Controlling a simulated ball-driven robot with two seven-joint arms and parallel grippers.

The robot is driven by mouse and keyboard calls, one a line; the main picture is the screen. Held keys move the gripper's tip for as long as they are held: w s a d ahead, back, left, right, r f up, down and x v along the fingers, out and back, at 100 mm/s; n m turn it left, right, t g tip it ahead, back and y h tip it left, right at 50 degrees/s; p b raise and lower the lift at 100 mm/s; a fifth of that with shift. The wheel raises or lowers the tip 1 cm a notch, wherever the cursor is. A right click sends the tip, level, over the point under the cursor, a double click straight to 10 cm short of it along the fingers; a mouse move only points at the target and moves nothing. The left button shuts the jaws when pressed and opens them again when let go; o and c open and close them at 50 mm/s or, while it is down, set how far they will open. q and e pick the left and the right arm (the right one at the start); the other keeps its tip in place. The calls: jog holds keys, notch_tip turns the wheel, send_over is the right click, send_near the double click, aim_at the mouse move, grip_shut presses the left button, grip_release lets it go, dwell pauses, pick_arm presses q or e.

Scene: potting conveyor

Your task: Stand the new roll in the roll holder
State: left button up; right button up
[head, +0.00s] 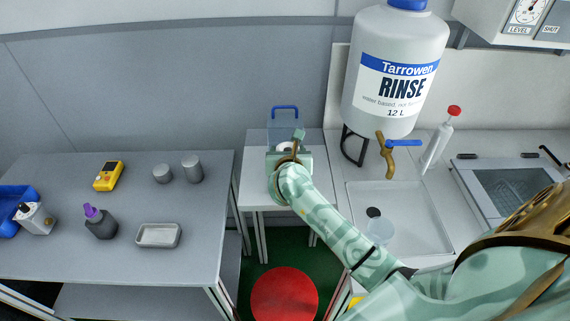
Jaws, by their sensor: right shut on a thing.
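My right gripper (290,157) is over the small white table (258,193), seen from behind, with its fingertips mostly hidden by its own body. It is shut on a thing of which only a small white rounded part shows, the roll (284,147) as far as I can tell. Just behind it stands a clear box-like holder with a blue handle (285,109); I cannot tell whether this is the roll holder. The gripper hides its lower front, so I cannot tell whether the roll touches it. My left gripper is out of view.
A grey table (150,265) at left carries a yellow device (108,176), two grey cylinders, a purple-capped bottle (99,222) and a metal tray (158,235). At right, a large RINSE tank (394,75) with a tap stands above a sink tray (410,238). A red disc (284,295) marks the floor.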

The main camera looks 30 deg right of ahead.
jog(key=shift+w+f+b, duration=0.25)
jog(key=shift+f+b, duration=0.05)
jog(key=shift+f, duration=0.75)
jog(key=shift+w+f+b, duration=0.2)
jog(key=shift+f+b, duration=0.1)
jog(key=shift+f, duration=0.75)
